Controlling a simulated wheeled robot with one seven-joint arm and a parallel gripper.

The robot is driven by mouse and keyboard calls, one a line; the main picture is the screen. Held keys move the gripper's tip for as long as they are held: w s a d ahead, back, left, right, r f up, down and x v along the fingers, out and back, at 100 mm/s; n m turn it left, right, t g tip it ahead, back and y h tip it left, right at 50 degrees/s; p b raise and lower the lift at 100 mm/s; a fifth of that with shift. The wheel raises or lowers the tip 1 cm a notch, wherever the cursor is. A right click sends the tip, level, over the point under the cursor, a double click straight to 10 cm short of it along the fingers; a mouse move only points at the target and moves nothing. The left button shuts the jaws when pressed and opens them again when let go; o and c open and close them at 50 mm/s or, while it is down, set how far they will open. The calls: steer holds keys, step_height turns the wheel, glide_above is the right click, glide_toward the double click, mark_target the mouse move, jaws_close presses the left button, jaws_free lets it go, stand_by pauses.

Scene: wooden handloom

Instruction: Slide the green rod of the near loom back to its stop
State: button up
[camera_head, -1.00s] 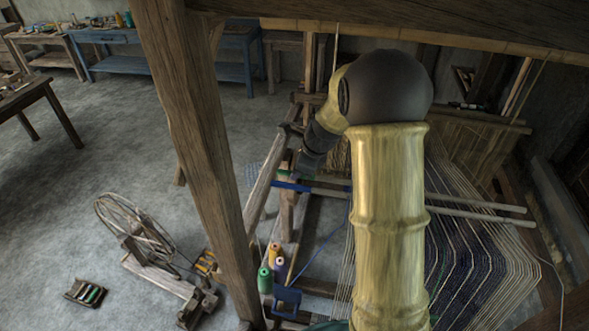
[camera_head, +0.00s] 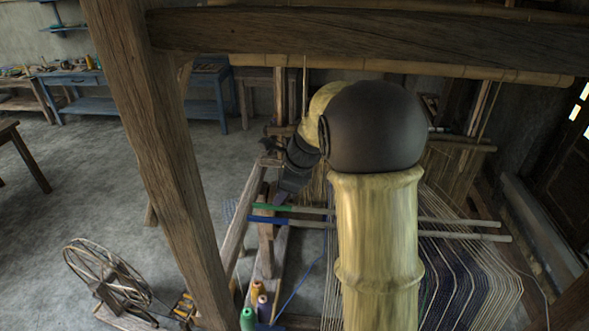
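The green-ended rod (camera_head: 270,208) lies across the loom's warp threads (camera_head: 480,275). Its pale right part (camera_head: 460,222) comes out to the right of my arm, and its middle is hidden behind my arm. A blue-ended rod (camera_head: 268,220) lies just in front of it, nearly parallel. My gripper (camera_head: 293,182) is at the dark wrist end of my arm, left of the big black joint, and appears just above the green end in the picture. Its fingers are too dark and small to read. Whether it touches the rod cannot be told, and no stop is clearly visible.
A thick wooden post (camera_head: 165,150) and an overhead beam (camera_head: 370,35) of a frame stand close in front. Thread spools (camera_head: 247,318) sit low by the loom. A spinning wheel (camera_head: 105,272) stands at left. Blue tables (camera_head: 120,104) are at the back; the floor between is open.

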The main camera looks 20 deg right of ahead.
steer(key=b+v, duration=0.1)
steer(key=v, duration=0.9)
steer(key=shift+s+r+b, duration=0.2)
steer(key=shift+r+b, duration=0.15)
steer(key=shift+b, duration=0.05)
steer(key=shift+w+d, duration=0.1)
